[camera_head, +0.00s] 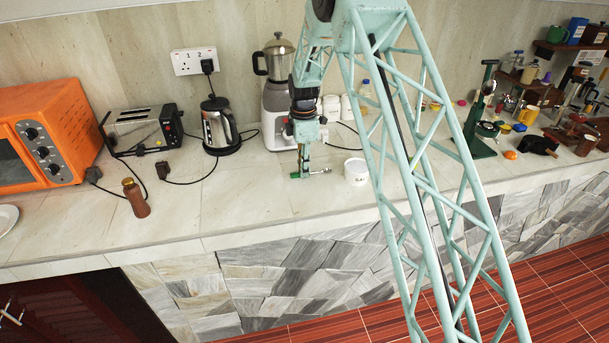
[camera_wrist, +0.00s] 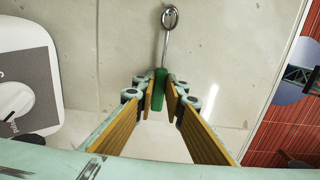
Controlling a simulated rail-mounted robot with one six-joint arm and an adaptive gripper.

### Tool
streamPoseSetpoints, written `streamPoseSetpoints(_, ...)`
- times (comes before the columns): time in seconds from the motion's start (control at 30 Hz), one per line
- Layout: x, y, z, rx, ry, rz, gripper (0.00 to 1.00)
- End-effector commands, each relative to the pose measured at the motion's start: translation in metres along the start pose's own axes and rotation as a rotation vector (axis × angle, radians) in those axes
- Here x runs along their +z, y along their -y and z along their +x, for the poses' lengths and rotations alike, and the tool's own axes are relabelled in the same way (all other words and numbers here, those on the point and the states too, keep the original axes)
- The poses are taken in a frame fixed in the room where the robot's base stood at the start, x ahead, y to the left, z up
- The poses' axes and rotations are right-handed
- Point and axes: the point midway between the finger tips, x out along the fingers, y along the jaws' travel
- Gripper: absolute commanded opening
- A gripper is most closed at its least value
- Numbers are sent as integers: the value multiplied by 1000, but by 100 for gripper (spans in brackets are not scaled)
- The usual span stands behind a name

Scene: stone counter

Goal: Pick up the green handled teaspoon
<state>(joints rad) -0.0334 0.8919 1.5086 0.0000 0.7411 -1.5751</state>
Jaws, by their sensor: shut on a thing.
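The teaspoon (camera_wrist: 167,45) has a green handle (camera_wrist: 159,86) and a metal bowl that points away from my gripper in the wrist view. My gripper (camera_wrist: 159,98) is shut on the green handle, with one finger pad on each side of it. In the head view my gripper (camera_head: 302,172) points down, low at the counter in front of the blender. The teaspoon (camera_head: 322,171) shows there as a small metal piece to its right. I cannot tell whether the teaspoon touches the counter or is just above it.
A white tub (camera_head: 356,171) stands close to the right of the teaspoon. The blender (camera_head: 276,100) is behind my gripper, and a kettle (camera_head: 217,126) is to its left. The counter's front edge is near.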

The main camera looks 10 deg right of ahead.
Motion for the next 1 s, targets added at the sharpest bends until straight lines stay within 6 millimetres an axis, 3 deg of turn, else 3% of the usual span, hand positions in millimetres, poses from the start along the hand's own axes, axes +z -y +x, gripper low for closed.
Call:
streamPoseSetpoints(0.37,0,0,-3,1,0,0,2)
streamPoseSetpoints(0.87,0,0,-37,2,0,0,2)
streamPoseSetpoints(1.0,0,11,-36,-2,0,0,2)
